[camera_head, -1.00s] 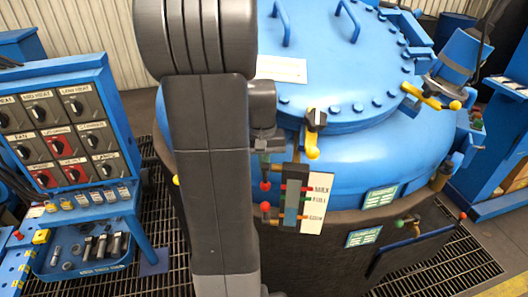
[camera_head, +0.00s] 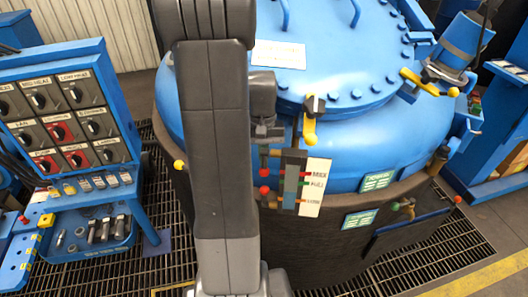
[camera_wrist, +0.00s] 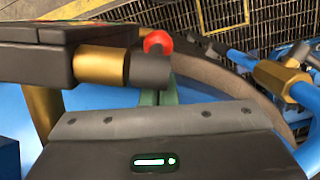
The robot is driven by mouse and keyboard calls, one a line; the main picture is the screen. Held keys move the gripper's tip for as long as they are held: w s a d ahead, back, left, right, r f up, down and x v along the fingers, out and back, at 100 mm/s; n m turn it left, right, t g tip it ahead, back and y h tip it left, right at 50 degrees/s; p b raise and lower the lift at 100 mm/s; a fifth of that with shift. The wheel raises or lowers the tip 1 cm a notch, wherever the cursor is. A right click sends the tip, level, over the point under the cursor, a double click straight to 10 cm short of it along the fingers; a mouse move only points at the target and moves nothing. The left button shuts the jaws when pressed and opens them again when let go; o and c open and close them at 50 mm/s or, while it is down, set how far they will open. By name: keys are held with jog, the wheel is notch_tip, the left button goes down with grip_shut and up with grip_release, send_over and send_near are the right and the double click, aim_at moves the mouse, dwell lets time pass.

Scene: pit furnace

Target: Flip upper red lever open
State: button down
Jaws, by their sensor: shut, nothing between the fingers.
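The upper red lever (camera_head: 264,172) is at the left of the sight gauge on the blue furnace, with its red ball below a dark green stem. A second red knob (camera_head: 264,190) sits just under it. My gripper (camera_head: 265,130) is shut and empty, directly above the upper lever; the arm partly covers this area. In the wrist view a red ball (camera_wrist: 158,42) shows beyond the gripper's dark housing, with a green stem nearer to me. The fingertips are hidden there, and I cannot tell whether they touch the lever.
A brass fitting with a dark nut (camera_wrist: 100,65) and the gauge box (camera_wrist: 50,40) are close at the wrist view's left. A yellow handle (camera_head: 310,130) is right of my gripper. The control panel (camera_head: 90,45) stands at the left, with grated floor between.

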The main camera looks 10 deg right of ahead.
jog(key=shift+r, duration=0.1)
notch_tip(320, 180, up, 10)
jog(key=b, duration=0.1)
dwell(0.5)
